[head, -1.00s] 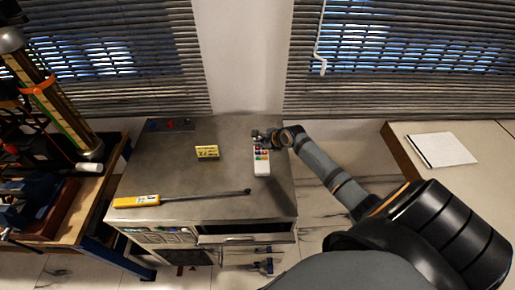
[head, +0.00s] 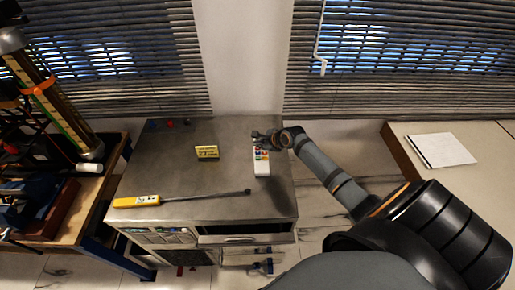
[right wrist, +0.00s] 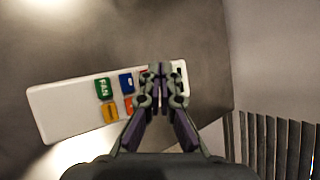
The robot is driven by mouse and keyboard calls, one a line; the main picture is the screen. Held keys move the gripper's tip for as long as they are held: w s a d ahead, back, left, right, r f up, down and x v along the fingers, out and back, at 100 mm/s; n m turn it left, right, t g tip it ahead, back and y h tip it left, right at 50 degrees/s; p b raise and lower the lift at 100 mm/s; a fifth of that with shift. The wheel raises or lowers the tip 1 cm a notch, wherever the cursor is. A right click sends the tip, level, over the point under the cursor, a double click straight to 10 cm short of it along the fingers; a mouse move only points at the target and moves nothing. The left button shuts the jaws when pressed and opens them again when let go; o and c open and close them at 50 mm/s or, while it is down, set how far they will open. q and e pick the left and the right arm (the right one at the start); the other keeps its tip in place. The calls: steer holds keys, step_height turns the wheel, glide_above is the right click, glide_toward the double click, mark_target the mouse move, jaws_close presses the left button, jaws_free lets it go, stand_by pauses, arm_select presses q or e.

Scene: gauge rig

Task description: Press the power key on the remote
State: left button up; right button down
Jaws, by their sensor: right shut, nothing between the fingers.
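The white remote (head: 262,168) lies flat on the grey metal cabinet top, with coloured keys at its far end. In the right wrist view the remote (right wrist: 70,112) shows a green key marked FAN (right wrist: 103,88), a blue key (right wrist: 126,83), yellow and orange keys, and a sliver of red beside the fingers. My right gripper (head: 260,138) is shut and empty at the remote's far end. In the right wrist view its fingertips (right wrist: 160,70) are over that end and hide some keys. I cannot tell whether they touch, nor which key is power. My left gripper is not in view.
A small yellow sign (head: 207,152) stands left of the remote on the cabinet top (head: 165,168). A yellow-handled probe (head: 137,201) with a dark rod lies near the front edge. A notepad (head: 441,150) lies on the right-hand table. Space between sign and remote is clear.

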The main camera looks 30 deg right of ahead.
mark_target(259, 149)
steer(key=shift+f, duration=0.35)
steer(key=shift+f, duration=0.4)
stand_by(0.5)
steer(key=shift+r, duration=0.1)
steer(key=shift+r+p, duration=0.75)
steer(key=shift+p, duration=0.55)
step_height(259, 149, up, 5)
steer(key=p, duration=0.6)
steer(key=shift+r, duration=0.1)
